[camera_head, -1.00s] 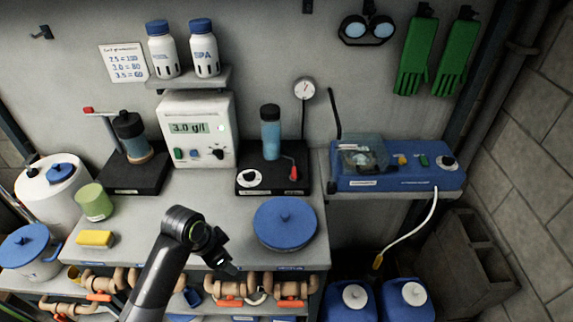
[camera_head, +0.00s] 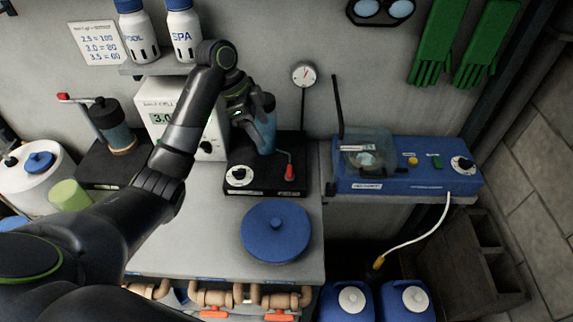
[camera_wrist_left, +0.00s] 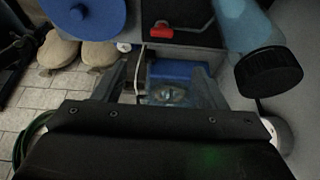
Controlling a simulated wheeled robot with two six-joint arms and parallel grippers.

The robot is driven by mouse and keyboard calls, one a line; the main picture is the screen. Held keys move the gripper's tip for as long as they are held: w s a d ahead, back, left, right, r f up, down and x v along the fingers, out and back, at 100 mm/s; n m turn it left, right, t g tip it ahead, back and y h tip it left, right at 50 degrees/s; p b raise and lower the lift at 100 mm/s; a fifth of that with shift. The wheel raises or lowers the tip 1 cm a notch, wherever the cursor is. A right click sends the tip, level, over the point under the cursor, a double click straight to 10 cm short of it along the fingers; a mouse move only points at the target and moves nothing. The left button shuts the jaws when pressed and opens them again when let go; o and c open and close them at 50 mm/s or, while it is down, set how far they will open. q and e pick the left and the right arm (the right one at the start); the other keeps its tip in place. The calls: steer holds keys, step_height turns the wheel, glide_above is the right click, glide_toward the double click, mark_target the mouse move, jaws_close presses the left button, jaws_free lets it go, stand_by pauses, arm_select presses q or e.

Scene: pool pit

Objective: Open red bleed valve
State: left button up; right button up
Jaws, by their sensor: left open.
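The red bleed valve handle (camera_head: 289,172) hangs at the right front of a black base (camera_head: 262,180), beside a blue cylinder (camera_head: 267,135). In the left wrist view the red handle (camera_wrist_left: 160,31) shows at top centre, with the cylinder and its black cap (camera_wrist_left: 268,71) at upper right. My left gripper (camera_head: 248,118) is raised by the cylinder's top, above and left of the handle in the head view, and hides the cap there. Its fingers (camera_wrist_left: 165,85) are apart with nothing held. Whether it touches the cylinder I cannot tell. My right gripper is not in view.
A blue machine (camera_head: 405,178) sits on the shelf to the right. A blue round lid (camera_head: 275,232) lies on the bench in front. A pressure gauge (camera_head: 304,75) is on the wall behind. A grey meter (camera_head: 160,105) stands left, partly behind my arm.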

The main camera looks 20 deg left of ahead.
arm_select(q)
steer(key=b+x, duration=0.2)
steer(key=x, duration=0.1)
steer(key=b, duration=0.4)
glide_toward(288, 170)
steer(key=b+x, duration=0.5)
steer(key=x, duration=0.1)
steer(key=shift+d+f+p, duration=0.2)
steer(key=shift+f+p, duration=0.1)
steer(key=shift+p, duration=0.1)
steer(key=shift+w+d+f, duration=0.15)
steer(key=shift+d+f, duration=0.05)
steer(key=shift+f, duration=0.55)
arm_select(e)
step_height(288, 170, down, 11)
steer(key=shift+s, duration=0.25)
arm_select(q)
steer(key=shift+c, duration=0.2)
